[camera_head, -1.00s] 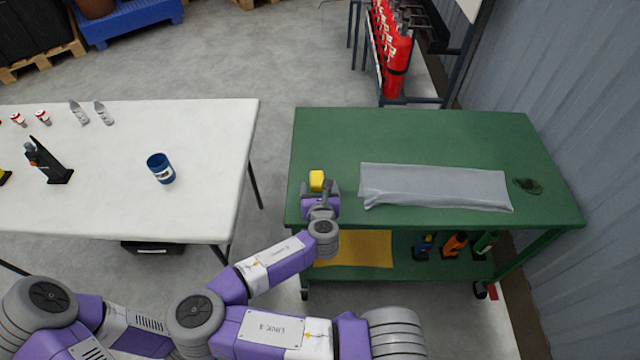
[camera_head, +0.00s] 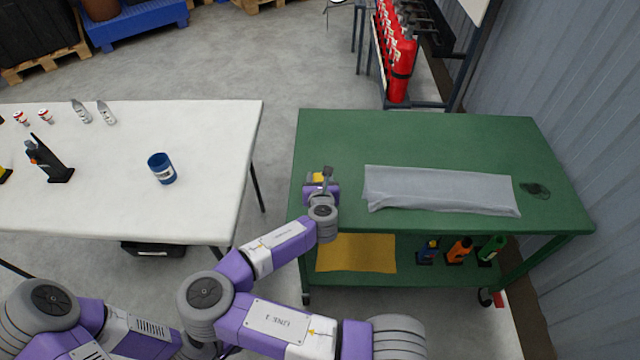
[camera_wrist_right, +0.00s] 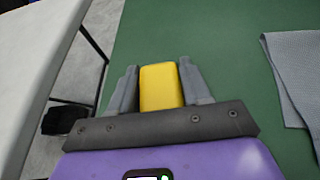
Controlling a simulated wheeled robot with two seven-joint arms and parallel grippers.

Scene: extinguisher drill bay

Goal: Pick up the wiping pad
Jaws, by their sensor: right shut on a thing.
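The wiping pad is a small yellow block (camera_head: 319,177) at the left end of the green table (camera_head: 420,135). My right gripper (camera_head: 325,175) has its fingers on either side of the pad and is shut on it. In the right wrist view the pad (camera_wrist_right: 161,86) stands between the two grey fingers of my gripper (camera_wrist_right: 161,84). I cannot tell whether the pad touches the table top. My left gripper is out of view.
A grey cloth (camera_head: 440,190) lies right of the gripper, with a dark smear (camera_head: 535,190) beyond it. The lower shelf holds a yellow cloth (camera_head: 356,253) and several bottles. A white table (camera_head: 215,130) with a blue can (camera_head: 161,168) stands left, across a gap.

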